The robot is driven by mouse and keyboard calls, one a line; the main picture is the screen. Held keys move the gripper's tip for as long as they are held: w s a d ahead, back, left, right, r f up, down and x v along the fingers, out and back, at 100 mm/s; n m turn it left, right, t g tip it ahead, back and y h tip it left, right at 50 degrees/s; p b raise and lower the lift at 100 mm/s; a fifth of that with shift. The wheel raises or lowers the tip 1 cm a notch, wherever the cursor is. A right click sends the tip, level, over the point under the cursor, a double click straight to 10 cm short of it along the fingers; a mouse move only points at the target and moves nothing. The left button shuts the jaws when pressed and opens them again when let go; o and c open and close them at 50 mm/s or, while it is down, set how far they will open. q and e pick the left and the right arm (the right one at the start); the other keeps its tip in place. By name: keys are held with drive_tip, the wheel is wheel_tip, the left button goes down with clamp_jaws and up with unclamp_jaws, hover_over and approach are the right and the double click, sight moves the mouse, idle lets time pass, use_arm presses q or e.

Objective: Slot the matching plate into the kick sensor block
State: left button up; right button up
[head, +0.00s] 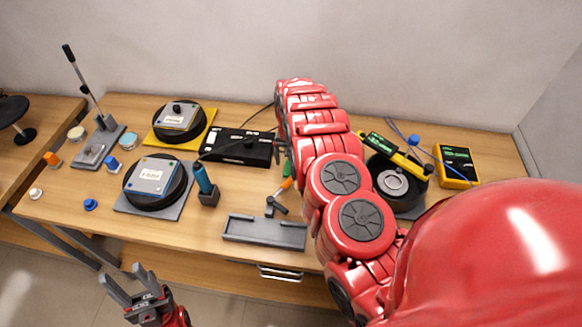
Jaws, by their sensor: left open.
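A grey-blue square plate (153,176) with a white label lies on a black round pad (176,194) at the front left, on a grey base. A similar plate (175,116) lies on a black round pad at the back, on a yellow base (210,120). A third black round pad (420,182) with a silver disc (391,183) and no such plate on top is partly hidden by my right arm. I cannot tell which is the kick sensor block. My left gripper (125,286) is open and empty, in front of the table. My right gripper is mostly hidden beyond its arm.
A black box (235,148) with a cable stands mid-table. A blue-handled tool stands in a holder (206,186), near an empty grey tray (265,233). A lever stand (102,150) and small knobs are left. A yellow meter (456,165) is right. My right arm crosses the table.

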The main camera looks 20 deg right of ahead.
sight(290, 171)
drive_tip(key=f, duration=0.1)
drive_tip(key=f+p, duration=0.1)
drive_tip(key=shift+s+f, duration=0.2)
drive_tip(key=shift+f, duration=0.15)
drive_tip(key=shift+w+f, duration=0.1)
drive_tip(key=shift+f, duration=0.3)
drive_tip(key=shift+a, duration=0.1)
clamp_jaws()
drive_tip(key=shift+r, duration=0.15)
